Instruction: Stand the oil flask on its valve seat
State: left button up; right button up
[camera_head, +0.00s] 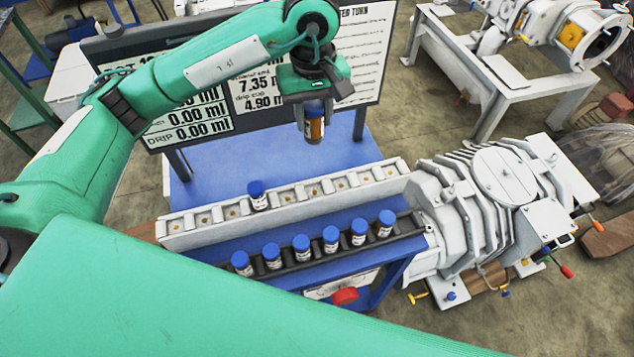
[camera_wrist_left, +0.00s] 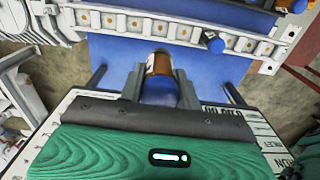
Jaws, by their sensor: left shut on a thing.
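My left gripper (camera_head: 314,108) is shut on an oil flask (camera_head: 314,130) with a blue cap and an amber, labelled body. The flask hangs roughly upright above the blue bench, behind the white rail and clear of it. In the left wrist view the flask (camera_wrist_left: 159,66) sits between the two grey fingers (camera_wrist_left: 160,88). The white valve-seat rail (camera_head: 180,240) has a row of square seats with brass centres. One other flask (camera_head: 258,195) stands in this rail, left of its middle; the other visible seats look empty. My right gripper is not in view.
A dark rack (camera_head: 318,260) in front of the rail holds several blue-capped flasks. A grey ribbed pump (camera_head: 480,215) stands at the right end. A display board (camera_head: 365,50) rises behind the bench (camera_head: 215,180). Bench surface between board and rail is clear.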

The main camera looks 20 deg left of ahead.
pick_arm(q)
notch_tip(320, 180, down, 19)
jog(key=p, duration=0.4)
jog(key=shift+f+p, duration=0.2)
jog(key=shift+p, duration=0.15)
jog(key=shift+f, duration=0.25)
jog(key=o, duration=1)
jog(key=shift+r, duration=0.25)
jog(key=shift+r+b, duration=2.2)
jog(key=shift+r, duration=3.7)
